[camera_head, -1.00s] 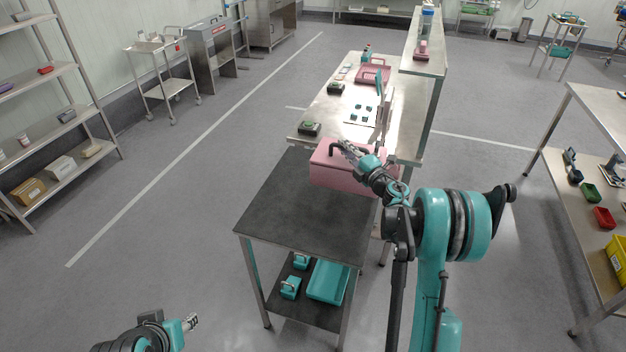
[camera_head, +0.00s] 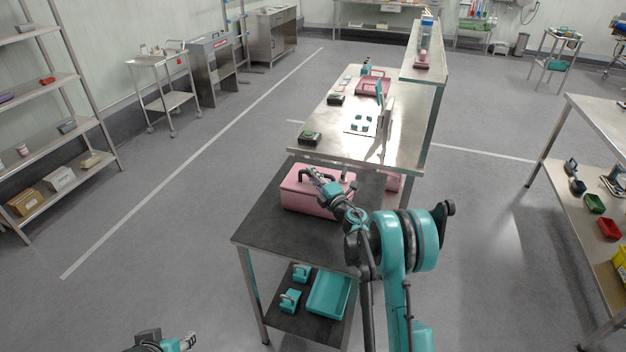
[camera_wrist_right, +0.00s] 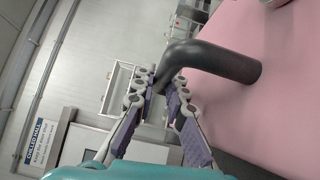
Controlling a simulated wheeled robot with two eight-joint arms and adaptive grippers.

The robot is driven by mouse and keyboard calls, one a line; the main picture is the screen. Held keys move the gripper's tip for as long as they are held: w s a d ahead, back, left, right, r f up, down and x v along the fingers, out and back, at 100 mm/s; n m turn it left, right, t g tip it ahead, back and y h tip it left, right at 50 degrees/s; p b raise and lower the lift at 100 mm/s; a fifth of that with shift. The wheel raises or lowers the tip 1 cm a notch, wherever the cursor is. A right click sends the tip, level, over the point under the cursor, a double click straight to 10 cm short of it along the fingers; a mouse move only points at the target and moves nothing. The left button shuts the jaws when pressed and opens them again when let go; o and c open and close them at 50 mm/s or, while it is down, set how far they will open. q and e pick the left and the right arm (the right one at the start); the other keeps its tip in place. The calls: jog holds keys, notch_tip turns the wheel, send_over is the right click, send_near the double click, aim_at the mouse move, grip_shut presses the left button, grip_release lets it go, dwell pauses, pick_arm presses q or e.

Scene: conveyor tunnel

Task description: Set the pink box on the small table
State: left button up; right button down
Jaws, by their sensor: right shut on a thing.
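The pink box (camera_head: 300,197), with a dark arched handle, is upright over the back part of the small table (camera_head: 265,238), which has a dark top. I cannot tell for sure whether its underside touches the top. My right gripper (camera_head: 313,174) is shut on the handle. In the right wrist view the fingers (camera_wrist_right: 165,85) close around the far end of the black handle (camera_wrist_right: 215,58), beside the pink box's face (camera_wrist_right: 280,90). My left gripper (camera_head: 190,341) is low at the bottom edge, away from the table, and its jaw state is unclear.
Teal containers (camera_head: 328,296) lie on the small table's lower shelf. The front of the dark top is bare.

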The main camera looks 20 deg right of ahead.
jog(key=shift+f, duration=0.45)
jog(key=shift+r, duration=0.1)
jog(key=c, duration=1.6)
grip_release()
jog(key=shift+o, duration=0.2)
